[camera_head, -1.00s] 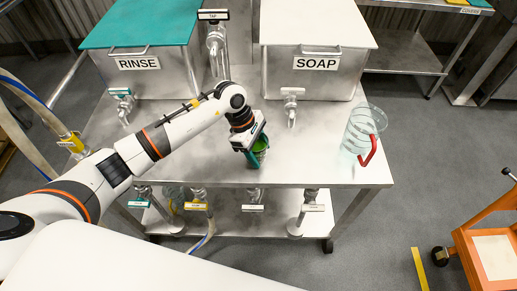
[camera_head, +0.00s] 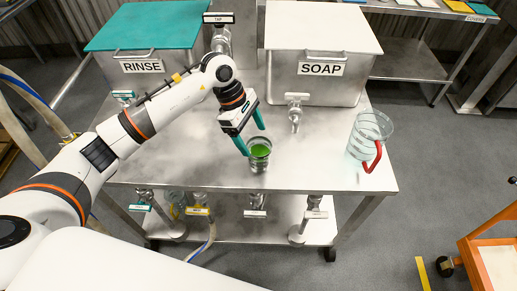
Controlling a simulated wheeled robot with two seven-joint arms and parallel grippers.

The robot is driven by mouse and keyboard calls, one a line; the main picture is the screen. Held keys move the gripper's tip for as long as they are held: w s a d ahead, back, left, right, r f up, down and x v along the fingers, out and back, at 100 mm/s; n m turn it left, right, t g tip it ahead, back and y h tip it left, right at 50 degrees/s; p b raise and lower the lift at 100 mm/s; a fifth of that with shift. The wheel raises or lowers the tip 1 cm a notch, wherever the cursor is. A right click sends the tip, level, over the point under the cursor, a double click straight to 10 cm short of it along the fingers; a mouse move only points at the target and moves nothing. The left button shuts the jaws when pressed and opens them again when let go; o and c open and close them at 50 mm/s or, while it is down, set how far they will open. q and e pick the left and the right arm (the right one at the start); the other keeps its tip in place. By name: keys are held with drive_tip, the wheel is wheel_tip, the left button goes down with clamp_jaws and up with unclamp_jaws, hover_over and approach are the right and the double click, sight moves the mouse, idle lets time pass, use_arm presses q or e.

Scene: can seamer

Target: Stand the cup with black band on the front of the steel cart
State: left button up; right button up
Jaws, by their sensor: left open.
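A small clear cup (camera_head: 259,160) with green inside and a dark ring near its top stands upright near the front edge of the steel cart's top (camera_head: 325,175). I take it for the cup with black band, though the band is hard to make out. My left gripper (camera_head: 252,131) is open and empty, its teal fingers pointing down just behind and above the cup. The left fingertip is close to the rim; I cannot tell whether it touches. My right gripper is not in view.
A RINSE tank (camera_head: 150,72) and a SOAP tank (camera_head: 320,78) stand at the back of the cart. A clear jug (camera_head: 368,135) with a red handle stands at the right. Taps (camera_head: 294,112) stick out between. The cart top around the cup is clear.

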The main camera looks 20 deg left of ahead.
use_arm(q)
drive_tip(key=v, duration=0.4)
drive_tip(key=shift+d, duration=0.1)
idle(0.3)
